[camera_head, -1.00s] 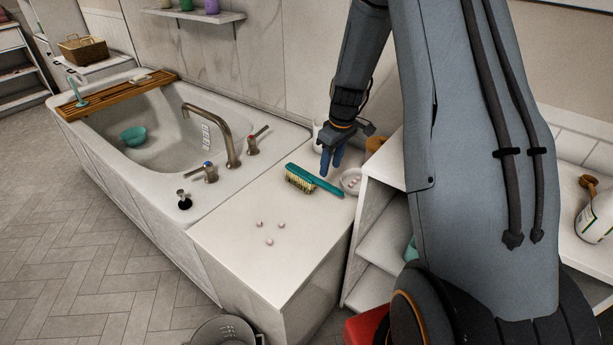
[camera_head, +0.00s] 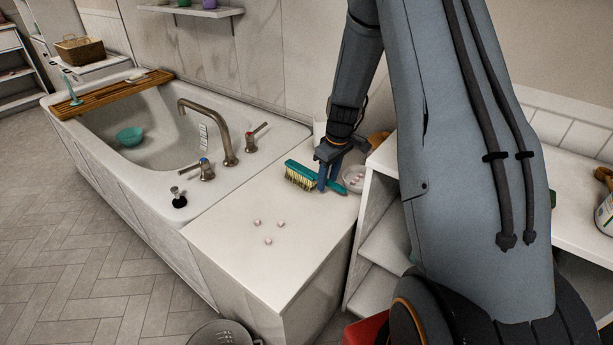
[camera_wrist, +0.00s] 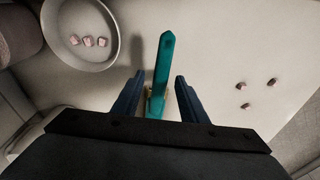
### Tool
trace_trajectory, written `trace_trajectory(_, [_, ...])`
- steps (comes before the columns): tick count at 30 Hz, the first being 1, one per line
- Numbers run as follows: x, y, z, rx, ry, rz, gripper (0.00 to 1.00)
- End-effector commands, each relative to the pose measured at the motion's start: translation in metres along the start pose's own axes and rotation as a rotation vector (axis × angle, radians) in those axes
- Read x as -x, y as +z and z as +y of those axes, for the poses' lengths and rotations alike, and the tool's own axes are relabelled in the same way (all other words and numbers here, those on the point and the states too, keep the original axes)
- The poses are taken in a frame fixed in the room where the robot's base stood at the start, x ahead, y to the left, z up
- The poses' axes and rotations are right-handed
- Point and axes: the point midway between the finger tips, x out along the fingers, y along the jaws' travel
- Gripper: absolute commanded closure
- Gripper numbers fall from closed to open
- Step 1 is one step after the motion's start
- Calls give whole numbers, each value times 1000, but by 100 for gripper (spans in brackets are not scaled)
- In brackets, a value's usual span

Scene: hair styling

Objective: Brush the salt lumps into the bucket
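A teal brush (camera_head: 302,174) with pale bristles lies on the white counter (camera_head: 240,215) beside the tub. My gripper (camera_head: 328,186) is down at its handle. In the wrist view my gripper (camera_wrist: 156,88) is open, its blue fingers on either side of the teal handle (camera_wrist: 164,62) with gaps showing. Three small pinkish salt lumps (camera_head: 268,241) lie loose on the counter, also at the right of the wrist view (camera_wrist: 245,106). A grey bucket (camera_head: 222,335) is on the floor at the counter's front, partly cut off. The brush head is mostly hidden in the wrist view.
A shallow white dish (camera_head: 353,179) with pinkish lumps stands just right of the handle; it shows in the wrist view (camera_wrist: 113,62). A white shelf unit (camera_head: 383,208) borders the counter on the right. The tub and its taps (camera_head: 207,168) are left. The counter's front is clear around the lumps.

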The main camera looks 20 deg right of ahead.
Motion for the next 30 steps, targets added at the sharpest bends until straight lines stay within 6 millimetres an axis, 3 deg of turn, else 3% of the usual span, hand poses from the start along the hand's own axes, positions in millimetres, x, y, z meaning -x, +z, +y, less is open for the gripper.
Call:
trace_trajectory(11, [-7, 0, 0, 0, 0, 0, 61])
trace_trajectory(12, [-7, 0, 0, -1, 0, 0, 63])
trace_trajectory(19, [-7, 0, 0, -1, 0, 0, 100])
trace_trajectory(24, [-4, -1, 0, -1, 1, 1, 100])
trace_trajectory(30, [24, -5, 0, -2, 2, 3, 100])
